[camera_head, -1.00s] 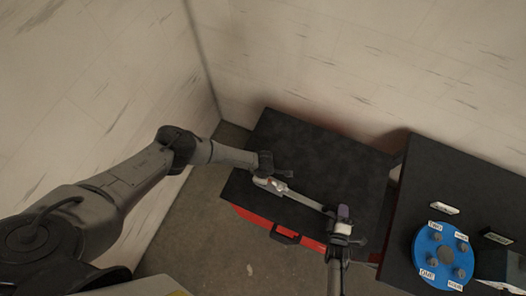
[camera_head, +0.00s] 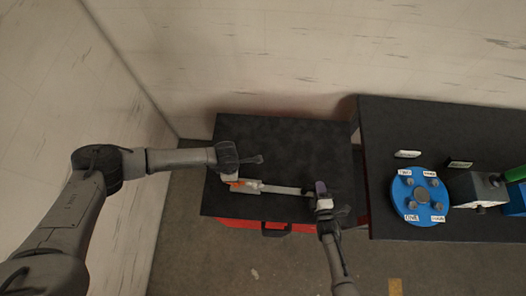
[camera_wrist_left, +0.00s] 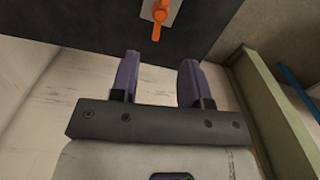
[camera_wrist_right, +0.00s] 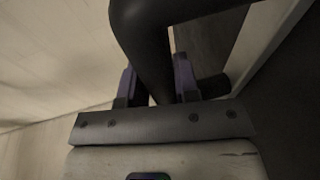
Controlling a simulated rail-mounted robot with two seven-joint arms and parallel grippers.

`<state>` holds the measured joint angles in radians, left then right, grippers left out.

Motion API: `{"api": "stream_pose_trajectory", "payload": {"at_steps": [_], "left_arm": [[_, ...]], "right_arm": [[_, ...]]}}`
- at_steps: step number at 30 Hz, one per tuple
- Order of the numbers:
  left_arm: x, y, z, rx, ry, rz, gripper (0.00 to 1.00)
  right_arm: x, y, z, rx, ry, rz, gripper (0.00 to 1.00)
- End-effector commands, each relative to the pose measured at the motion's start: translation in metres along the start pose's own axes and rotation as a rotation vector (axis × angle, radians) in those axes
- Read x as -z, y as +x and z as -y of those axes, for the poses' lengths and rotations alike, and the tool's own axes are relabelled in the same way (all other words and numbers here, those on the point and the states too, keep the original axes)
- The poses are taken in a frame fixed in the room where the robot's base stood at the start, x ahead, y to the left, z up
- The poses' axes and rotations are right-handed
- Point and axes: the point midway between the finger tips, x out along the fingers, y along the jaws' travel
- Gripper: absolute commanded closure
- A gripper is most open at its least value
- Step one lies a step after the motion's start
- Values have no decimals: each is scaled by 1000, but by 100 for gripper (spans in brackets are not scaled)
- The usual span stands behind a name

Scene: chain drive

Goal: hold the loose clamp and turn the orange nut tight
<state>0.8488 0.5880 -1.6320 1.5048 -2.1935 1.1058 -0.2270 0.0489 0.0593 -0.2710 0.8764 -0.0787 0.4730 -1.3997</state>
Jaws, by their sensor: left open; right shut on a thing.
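The orange nut (camera_head: 238,184), with a small lever-like arm, sits at the left end of a pale grey, bar-shaped piece (camera_head: 280,189) on the black tabletop, apparently the clamp. In the left wrist view the nut (camera_wrist_left: 160,14) is on a grey plate, beyond the fingertips. My left gripper (camera_wrist_left: 158,65) is open and empty; in the head view its dark hand (camera_head: 229,156) is just above the nut, apart from it. My right gripper (camera_head: 321,190) is at the bar's right end. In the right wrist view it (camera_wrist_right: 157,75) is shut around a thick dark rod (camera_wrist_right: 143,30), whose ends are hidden.
The black tabletop (camera_head: 290,140) is clear behind the bar; its cabinet has a red front (camera_head: 235,224). Walls stand behind and left.

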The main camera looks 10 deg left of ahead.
Motion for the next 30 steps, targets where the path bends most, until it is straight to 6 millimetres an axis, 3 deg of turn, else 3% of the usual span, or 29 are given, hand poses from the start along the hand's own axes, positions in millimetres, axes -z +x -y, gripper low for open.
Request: {"api": "stream_pose_trajectory", "payload": {"at_steps": [15, 17, 21, 24, 26, 30], "left_arm": [[2, -3, 4, 7, -1, -3, 58], [11, 5, 11, 22, -9, -15, 58], [68, 26, 30, 69, -70, -72, 58], [108, 31, 42, 72, -104, -74, 58], [114, 28, 40, 37, -133, -8, 58], [89, 15, 27, -37, -193, 172, 58]], "right_arm": [[0, 0, 0, 1, 0, 0, 100], [0, 0, 0, 1, 0, 0, 100], [0, 0, 0, 0, 0, 0, 100], [0, 0, 0, 0, 0, 0, 100], [0, 0, 0, 0, 0, 0, 100], [0, 0, 0, 1, 0, 0, 100]]}}
